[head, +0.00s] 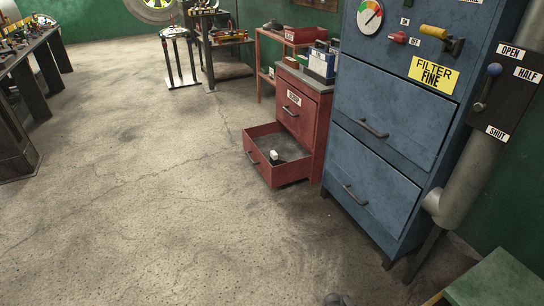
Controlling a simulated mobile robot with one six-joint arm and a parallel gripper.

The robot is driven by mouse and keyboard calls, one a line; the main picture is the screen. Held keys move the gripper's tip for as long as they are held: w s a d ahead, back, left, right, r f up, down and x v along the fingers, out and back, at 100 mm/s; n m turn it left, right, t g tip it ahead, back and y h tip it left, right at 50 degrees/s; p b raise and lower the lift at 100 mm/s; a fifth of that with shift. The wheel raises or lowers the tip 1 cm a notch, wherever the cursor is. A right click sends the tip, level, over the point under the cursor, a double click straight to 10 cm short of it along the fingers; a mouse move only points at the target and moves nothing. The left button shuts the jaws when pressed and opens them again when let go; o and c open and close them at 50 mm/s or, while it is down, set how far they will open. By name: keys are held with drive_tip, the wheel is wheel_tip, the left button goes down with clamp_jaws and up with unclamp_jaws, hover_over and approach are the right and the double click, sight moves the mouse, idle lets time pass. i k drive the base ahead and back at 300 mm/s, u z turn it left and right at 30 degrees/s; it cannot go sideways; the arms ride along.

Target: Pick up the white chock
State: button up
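A small white block (275,154), which looks like the white chock, is inside the open lower drawer (262,174) of a red cabinet. A dark piece lies against it, too small to make out. The drawer is pulled out toward the left and its grey floor is otherwise bare. My gripper cannot be made out in the head view. A small dark grey shape shows at the bottom edge, and I cannot tell whether it is part of my arm.
A tall blue cabinet (385,130) stands right of the red cabinet (300,112), with a grey pipe (470,175) beside it. A green surface (500,283) is at the lower right. Workbenches stand at the left and back. The concrete floor before the drawer is clear.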

sight(275, 160)
drive_tip(key=u, duration=0.2)
drive_tip(key=i, duration=0.85)
drive_tip(key=u, duration=0.4)
drive_tip(key=i, duration=0.8)
drive_tip(key=u, duration=0.65)
drive_tip(key=i, duration=1.35)
drive_tip(key=u, duration=0.3)
